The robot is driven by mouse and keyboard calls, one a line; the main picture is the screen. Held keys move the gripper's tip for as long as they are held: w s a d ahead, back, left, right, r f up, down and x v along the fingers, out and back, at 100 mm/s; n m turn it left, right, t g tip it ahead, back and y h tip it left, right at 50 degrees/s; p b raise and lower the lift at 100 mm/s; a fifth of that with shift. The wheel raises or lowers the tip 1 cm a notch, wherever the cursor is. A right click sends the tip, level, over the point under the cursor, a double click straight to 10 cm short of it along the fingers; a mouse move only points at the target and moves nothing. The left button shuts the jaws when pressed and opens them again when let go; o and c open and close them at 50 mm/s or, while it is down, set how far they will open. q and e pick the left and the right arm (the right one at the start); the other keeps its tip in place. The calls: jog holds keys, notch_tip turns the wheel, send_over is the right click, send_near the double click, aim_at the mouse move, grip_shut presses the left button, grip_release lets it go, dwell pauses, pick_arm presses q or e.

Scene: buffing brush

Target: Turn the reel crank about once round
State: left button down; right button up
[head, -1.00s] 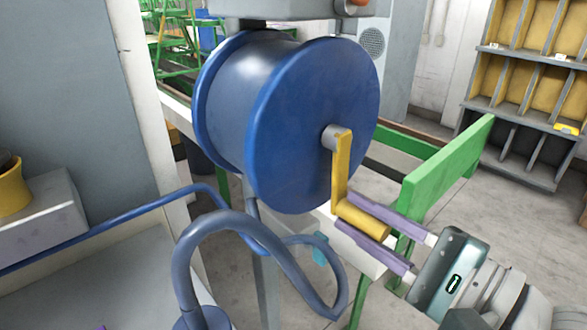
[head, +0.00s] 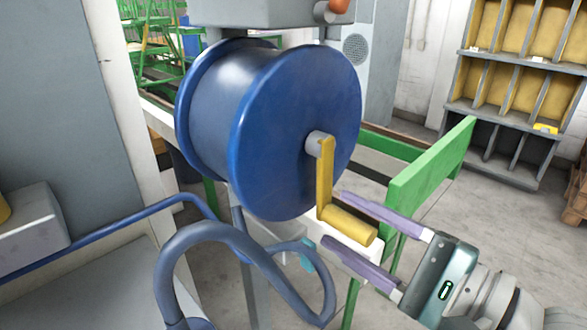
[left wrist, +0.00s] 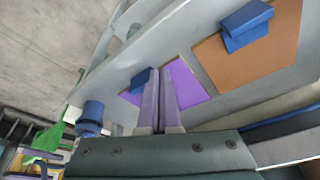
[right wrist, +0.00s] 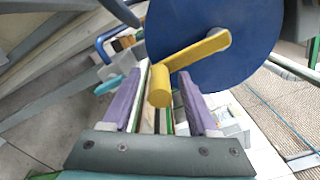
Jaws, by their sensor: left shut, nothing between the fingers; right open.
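The blue reel (head: 285,135) stands in the middle of the head view. Its yellow crank (head: 326,175) hangs down from the grey hub, with the yellow handle (head: 350,226) sticking out toward my right gripper (head: 332,217). My right gripper is open, with one purple finger above the handle and one below. In the right wrist view, the handle end (right wrist: 160,88) lies between the spread fingers, nearer the left one, with gaps beside it. My left gripper (left wrist: 160,72) is shut and empty in the left wrist view, away from the reel.
A green rail (head: 430,170) stands right of the crank. A blue-grey hose (head: 210,235) loops below the reel. Grey pigeonhole shelves (head: 520,95) stand at the back right. Under the left gripper lie a purple mat (left wrist: 190,88) and a brown mat (left wrist: 255,55) with a blue block (left wrist: 245,25).

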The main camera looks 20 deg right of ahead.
pick_arm(q)
jog(key=shift+f, duration=0.15)
pick_arm(e)
jog(key=v, duration=0.9)
jog(key=shift+s+d, duration=0.1)
jog(key=shift+s, duration=0.05)
